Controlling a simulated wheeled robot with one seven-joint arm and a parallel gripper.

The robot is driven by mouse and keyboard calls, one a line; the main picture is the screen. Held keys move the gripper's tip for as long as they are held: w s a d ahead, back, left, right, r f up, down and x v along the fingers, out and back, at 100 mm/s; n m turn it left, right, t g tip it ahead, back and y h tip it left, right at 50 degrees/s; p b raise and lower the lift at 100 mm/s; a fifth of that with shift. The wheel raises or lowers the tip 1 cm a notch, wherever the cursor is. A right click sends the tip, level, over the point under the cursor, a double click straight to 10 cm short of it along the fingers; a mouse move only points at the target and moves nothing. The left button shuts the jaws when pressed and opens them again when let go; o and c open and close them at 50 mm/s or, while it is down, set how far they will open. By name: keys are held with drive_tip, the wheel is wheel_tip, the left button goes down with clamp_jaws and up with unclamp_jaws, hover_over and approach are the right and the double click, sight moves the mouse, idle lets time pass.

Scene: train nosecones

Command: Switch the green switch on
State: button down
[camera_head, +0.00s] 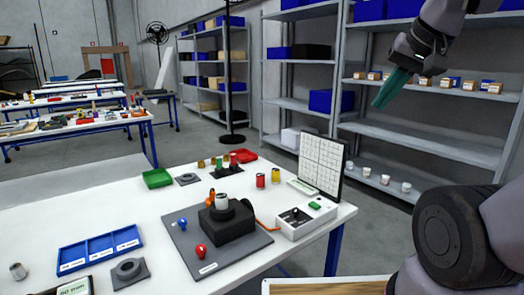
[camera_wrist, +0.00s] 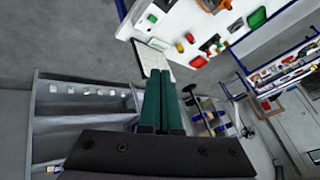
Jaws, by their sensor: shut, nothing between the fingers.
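A small green switch (camera_head: 315,205) sits on top of a white box (camera_head: 301,222) at the right end of the white table. A black panel is set in the box beside it. Whether the switch is on or off is too small to tell. In the wrist view, a small green spot that looks like the switch (camera_wrist: 153,18) shows near the upper middle. My gripper (camera_head: 379,104) has teal fingers and is shut and empty. It is raised in the air, up and to the right of the box, in front of the shelves. Its fingers also show in the wrist view (camera_wrist: 160,76).
An upright white grid board (camera_head: 321,164) stands behind the white box. A black device on a grey plate (camera_head: 215,246) is to its left, with an orange cable between. Metal shelves (camera_head: 430,145) stand behind my gripper. The air above the box looks clear.

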drive_tip(key=shift+w, duration=0.1)
drive_tip(key=n+g+h, duration=0.2)
drive_tip(key=n+g, duration=0.5)
drive_tip(key=n, duration=2.2)
hover_over(313, 203)
wheel_tip(313, 203, down, 23)
drive_tip(key=shift+f, duration=0.1)
wheel_tip(313, 203, down, 14)
